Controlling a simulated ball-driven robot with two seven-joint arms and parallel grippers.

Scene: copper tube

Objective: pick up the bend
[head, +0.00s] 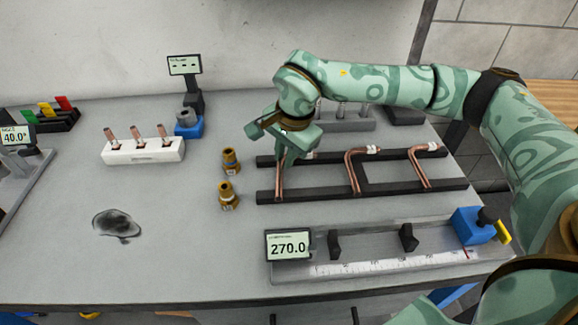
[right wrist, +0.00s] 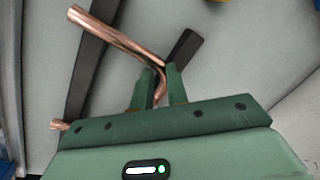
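A copper bend (head: 280,182) lies at the left end of the black rack (head: 330,196), its lower leg across the front bar. My right gripper (head: 281,158) reaches down over this bend's corner and hides much of it. In the right wrist view the bend (right wrist: 118,39) runs between the two fingers of my gripper (right wrist: 160,70), which sit close on both sides of the tube near its curve. Two like copper bends, a middle one (head: 353,172) and a right one (head: 418,171), rest on the same rack. My left gripper is out of view.
Two brass fittings (head: 229,195) stand just left of the rack. A measuring fixture (head: 380,262) with a display reading 270.0 lies in front. A white block (head: 143,150) with copper stubs stands further left. The middle-left tabletop is mostly clear around a dark smudge (head: 117,225).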

